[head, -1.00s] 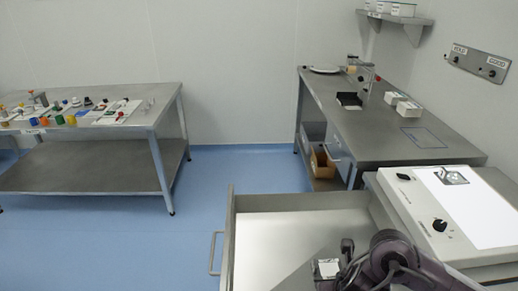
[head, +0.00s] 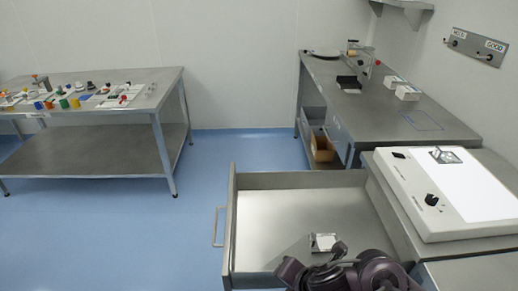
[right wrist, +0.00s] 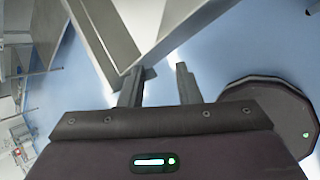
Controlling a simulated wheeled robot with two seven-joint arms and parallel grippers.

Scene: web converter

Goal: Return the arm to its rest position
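My right arm shows at the bottom of the head view, in front of the open drawer (head: 268,262); its fingertips are hard to make out there. In the right wrist view my right gripper (right wrist: 158,84) has its two fingers apart with nothing between them. Blue floor and a metal edge show beyond the fingers. My left gripper is not in view.
A light panel box (head: 440,195) stands on the bench at right. A back bench (head: 385,125) holds white boxes and a stand. A table (head: 95,140) at left carries several small coloured items. Blue floor (head: 110,235) is open between them.

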